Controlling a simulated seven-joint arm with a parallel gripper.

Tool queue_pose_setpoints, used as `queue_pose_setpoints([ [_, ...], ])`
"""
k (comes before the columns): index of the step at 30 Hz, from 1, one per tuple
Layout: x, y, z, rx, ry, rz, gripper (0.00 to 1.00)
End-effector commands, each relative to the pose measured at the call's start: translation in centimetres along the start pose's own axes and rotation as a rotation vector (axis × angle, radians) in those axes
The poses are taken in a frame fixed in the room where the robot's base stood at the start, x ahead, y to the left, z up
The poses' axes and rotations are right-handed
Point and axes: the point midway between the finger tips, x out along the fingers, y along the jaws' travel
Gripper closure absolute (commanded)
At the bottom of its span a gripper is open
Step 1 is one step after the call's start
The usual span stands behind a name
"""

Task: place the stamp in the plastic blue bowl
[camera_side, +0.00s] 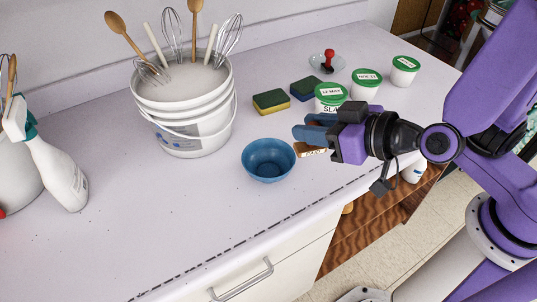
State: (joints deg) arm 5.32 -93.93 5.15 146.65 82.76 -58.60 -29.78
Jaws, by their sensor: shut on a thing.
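The blue bowl (268,161) stands upright near the counter's front edge, and its inside looks empty. My gripper (303,138) is just right of the bowl, with its blue fingers pointing left towards the rim. It is shut on a small tan block (312,151) with dark markings; my fingers hide part of it. A small red-handled object (328,60), shaped like a stamp, stands on a pale saucer (316,62) at the back. I cannot tell for certain which of these two is the stamp.
Several green-lidded tubs (366,84) stand behind my gripper. Two sponges (271,102) lie behind the bowl. A white bucket (186,115) of utensils stands left of it, and a spray bottle (58,170) is farther left. The counter (185,210) left of the bowl is clear.

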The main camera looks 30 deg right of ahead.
Motion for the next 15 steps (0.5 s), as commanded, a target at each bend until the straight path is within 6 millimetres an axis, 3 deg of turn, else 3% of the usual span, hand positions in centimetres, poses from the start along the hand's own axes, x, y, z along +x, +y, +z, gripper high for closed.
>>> queue_pose_setpoints([
  [9,-2.9,3.5,1.0,0.036,-0.016,0.115,1.00],
  [15,-3.0,3.9,1.2,0.039,-0.021,0.137,1.00],
])
